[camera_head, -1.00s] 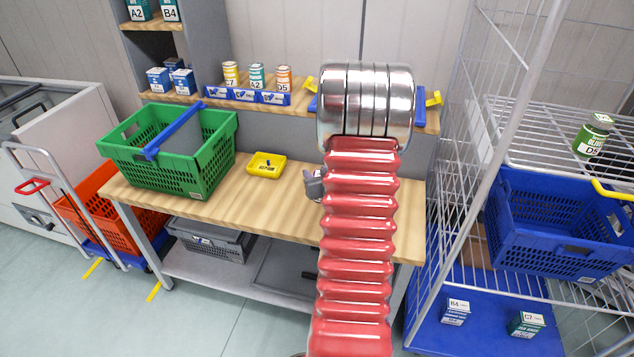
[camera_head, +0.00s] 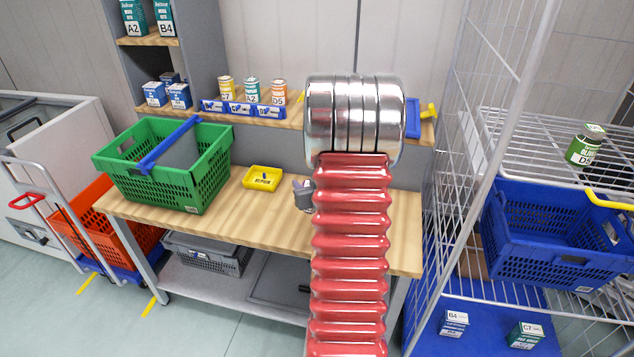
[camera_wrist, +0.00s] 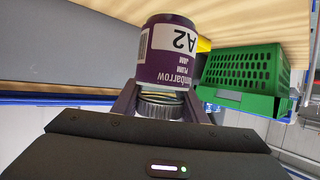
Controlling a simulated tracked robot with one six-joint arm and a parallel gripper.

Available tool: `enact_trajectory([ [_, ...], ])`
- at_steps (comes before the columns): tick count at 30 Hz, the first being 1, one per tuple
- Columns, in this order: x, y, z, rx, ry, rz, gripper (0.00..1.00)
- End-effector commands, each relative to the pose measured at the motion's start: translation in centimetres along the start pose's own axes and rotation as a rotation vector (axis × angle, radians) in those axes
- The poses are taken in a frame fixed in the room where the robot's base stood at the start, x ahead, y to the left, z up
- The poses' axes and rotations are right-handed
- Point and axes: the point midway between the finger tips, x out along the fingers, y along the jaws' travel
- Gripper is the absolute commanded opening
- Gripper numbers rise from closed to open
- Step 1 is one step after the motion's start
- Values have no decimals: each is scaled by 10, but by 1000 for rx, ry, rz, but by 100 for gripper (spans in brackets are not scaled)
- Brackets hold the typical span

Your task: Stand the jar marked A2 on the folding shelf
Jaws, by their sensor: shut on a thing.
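The jar marked A2 (camera_wrist: 168,52) is purple with a white label and shows upside down in the wrist view. My gripper (camera_wrist: 160,104) is shut on it at its ridged lid. In the head view my arm hides the jar and most of the gripper, over the workbench. A white wire shelf (camera_head: 528,150) in the cage at right looks like the folding shelf; I see no hinge clearly. The shelf lies to the right of my arm, with bare wire left of that jar.
The cage's mesh side (camera_head: 462,190) and upright stand between my arm and the wire shelf. A blue basket (camera_head: 545,245) is below the shelf. The workbench (camera_head: 270,222) carries a green basket (camera_head: 165,172) and a yellow tray (camera_head: 262,179). Small tins line the shelf behind.

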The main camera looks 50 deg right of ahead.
Motion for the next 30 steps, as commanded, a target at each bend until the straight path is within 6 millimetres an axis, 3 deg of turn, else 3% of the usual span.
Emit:
enact_trajectory([
  [14, -2, -166, -28, -76, 13, -161, 0],
  [23, -28, -274, -35, -122, 16, -270, 0],
  [30, -60, -355, -33, -156, 15, -360, 0],
])
